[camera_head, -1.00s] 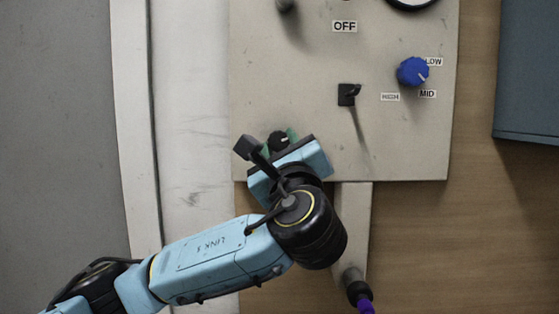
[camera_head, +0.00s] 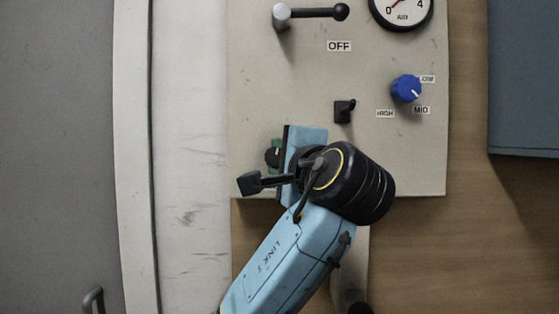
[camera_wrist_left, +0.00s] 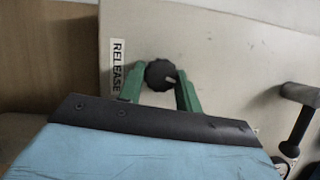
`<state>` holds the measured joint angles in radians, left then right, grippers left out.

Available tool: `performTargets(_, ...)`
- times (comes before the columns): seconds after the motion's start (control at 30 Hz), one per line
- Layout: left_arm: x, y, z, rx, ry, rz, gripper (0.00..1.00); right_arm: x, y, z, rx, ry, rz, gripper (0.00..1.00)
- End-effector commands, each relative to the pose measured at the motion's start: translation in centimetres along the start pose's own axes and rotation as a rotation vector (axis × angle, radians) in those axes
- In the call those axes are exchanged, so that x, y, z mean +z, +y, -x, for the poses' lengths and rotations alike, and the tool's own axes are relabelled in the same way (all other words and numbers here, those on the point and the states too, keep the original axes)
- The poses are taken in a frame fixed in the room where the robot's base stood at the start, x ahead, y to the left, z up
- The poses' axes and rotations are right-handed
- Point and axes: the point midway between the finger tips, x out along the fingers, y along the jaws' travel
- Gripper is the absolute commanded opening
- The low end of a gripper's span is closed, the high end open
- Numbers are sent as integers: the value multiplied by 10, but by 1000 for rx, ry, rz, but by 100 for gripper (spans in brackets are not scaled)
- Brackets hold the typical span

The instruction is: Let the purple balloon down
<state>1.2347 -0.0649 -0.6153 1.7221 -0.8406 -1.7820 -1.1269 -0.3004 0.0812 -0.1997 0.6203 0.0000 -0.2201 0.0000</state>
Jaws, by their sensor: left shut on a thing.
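The black release knob (camera_wrist_left: 160,73) sits on the beige panel beside the RELEASE label (camera_wrist_left: 117,68). My left gripper (camera_wrist_left: 161,84) has its green fingers on either side of the knob and is shut on it. In the head view the knob (camera_head: 271,157) shows at the panel's lower left, partly covered by my left gripper (camera_head: 277,148). A dark nozzle end (camera_head: 360,308) shows at the bottom edge. The purple balloon is not in view. My right gripper is not in view.
The panel (camera_head: 400,160) also carries a lever (camera_head: 315,13) near the OFF label, a gauge (camera_head: 402,10), a blue knob (camera_head: 406,88) and a black switch (camera_head: 344,110). A blue-grey box (camera_head: 525,80) stands at the right.

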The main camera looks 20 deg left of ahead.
Motion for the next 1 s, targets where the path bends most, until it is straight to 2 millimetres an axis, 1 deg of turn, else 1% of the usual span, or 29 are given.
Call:
performTargets(0.2,-1,0,0,61,-5,135,11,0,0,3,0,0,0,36)
performTargets(0.4,-1,0,0,93,-8,215,11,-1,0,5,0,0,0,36)
performTargets(0.63,0,0,0,109,-11,257,11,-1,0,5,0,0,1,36)
performTargets(1.0,0,0,0,111,-11,263,11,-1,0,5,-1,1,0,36)
